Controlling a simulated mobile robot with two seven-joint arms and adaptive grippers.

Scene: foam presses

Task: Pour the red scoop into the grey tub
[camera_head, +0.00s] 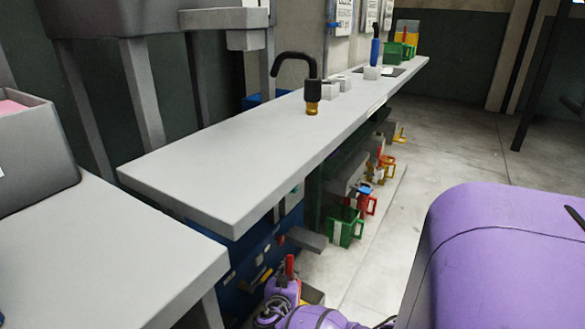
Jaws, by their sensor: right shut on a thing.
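My right gripper (286,283) is low at the bottom centre, beside the front of the long counter. It is shut on a red piece that sticks up from it, which looks like the handle of the red scoop (290,264). The scoop's bowl and any contents are hidden. A large grey container (40,155) with pink material inside stands at the left edge. A small part of a grey-beige box (313,295) shows just right of my gripper. I cannot tell which of these is the grey tub. My left gripper is not in view.
The long grey counter (220,165) is mostly bare, with a black hooked tool (312,92) on it. A lower grey table (110,265) is at left. Open floor (430,140) lies right.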

